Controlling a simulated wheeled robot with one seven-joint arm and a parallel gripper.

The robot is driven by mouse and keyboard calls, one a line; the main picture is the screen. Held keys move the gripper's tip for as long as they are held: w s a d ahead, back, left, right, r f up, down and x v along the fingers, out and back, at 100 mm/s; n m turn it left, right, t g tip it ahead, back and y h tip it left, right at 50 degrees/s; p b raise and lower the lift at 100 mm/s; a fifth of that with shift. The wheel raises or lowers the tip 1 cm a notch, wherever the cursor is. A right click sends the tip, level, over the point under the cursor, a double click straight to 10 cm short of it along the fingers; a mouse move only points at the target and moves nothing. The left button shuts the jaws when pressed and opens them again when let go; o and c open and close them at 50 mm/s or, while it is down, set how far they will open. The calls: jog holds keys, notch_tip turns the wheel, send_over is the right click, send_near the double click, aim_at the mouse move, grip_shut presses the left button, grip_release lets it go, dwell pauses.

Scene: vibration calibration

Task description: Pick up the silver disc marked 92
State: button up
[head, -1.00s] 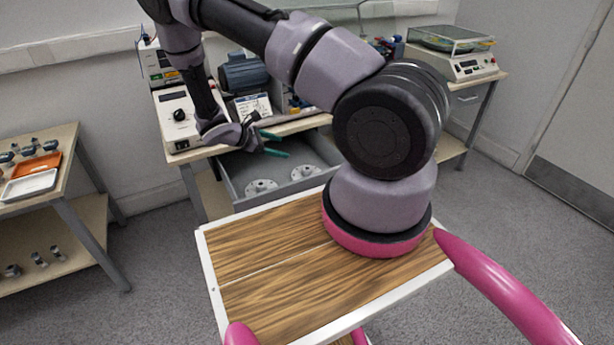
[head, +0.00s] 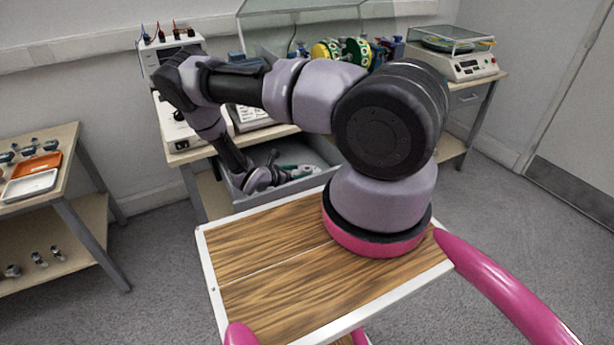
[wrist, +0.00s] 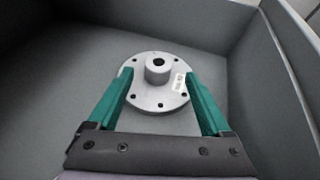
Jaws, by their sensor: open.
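A silver disc (wrist: 155,100) with a raised central hub and a ring of small holes lies on the floor of the grey drawer (wrist: 65,90). A small white label sits on its right side in the wrist view; its number is too small to read. My gripper (wrist: 163,82) is open, with its two green fingers on the left and right of the disc. I cannot tell whether they touch it. In the head view my gripper (head: 290,170) reaches down into the open drawer (head: 238,195), and a silver disc (head: 307,170) shows partly past the fingers.
The drawer walls stand close around my gripper. Above it is a bench with a power supply (head: 172,50) and a clear-covered instrument (head: 465,65). A side table at left holds an orange tray (head: 37,165) and a white tray (head: 30,186).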

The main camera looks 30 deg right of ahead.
aim_at(305, 170)
jog(key=shift+x, duration=2.75)
jog(key=shift+w+r, duration=0.15)
jog(key=shift+r, duration=0.05)
grip_shut()
